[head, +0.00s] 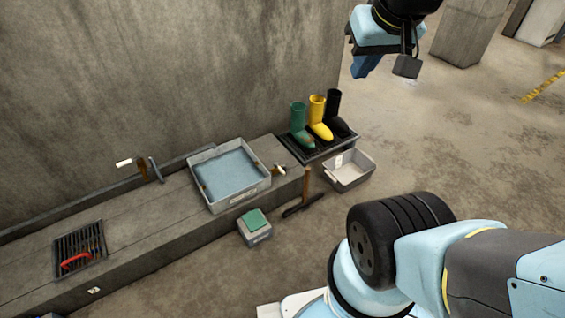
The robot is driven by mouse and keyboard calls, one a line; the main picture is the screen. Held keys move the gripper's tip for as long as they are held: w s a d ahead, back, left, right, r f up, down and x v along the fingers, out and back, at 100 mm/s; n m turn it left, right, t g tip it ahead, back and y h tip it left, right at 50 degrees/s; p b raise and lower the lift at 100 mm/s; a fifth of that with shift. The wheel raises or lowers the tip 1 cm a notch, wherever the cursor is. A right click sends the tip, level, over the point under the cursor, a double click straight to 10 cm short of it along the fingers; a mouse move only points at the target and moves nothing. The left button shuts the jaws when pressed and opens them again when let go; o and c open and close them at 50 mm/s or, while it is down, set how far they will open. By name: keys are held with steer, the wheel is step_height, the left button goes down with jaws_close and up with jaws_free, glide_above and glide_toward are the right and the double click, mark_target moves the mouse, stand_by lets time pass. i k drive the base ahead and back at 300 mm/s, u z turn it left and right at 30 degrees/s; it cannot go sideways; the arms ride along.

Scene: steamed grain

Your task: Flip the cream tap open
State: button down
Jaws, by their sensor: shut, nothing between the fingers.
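The cream tap lever (124,163) shows as a small pale bar near the wall, left of the grey basin. A brown tap body (143,170) and a grey curved pipe (156,170) stand beside it on the ledge. The lever looks roughly level, but it is too small to tell more. My gripper (365,67) is at the top of the head view, high up and well to the right of the tap. Its blue fingers are shut and empty, far from the tap.
A grey basin of water (239,196) sits on the concrete ledge (140,215). A drain grate (80,240) bears a red-handled item (76,261). Green (299,118), yellow (318,112) and black boots (335,108) stand beyond. A grey bin (350,180) and green-topped box (255,225) are on the floor.

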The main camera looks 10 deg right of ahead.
mark_target(277, 164)
steer(key=u, duration=0.15)
steer(key=i, duration=0.9)
steer(key=z, duration=0.05)
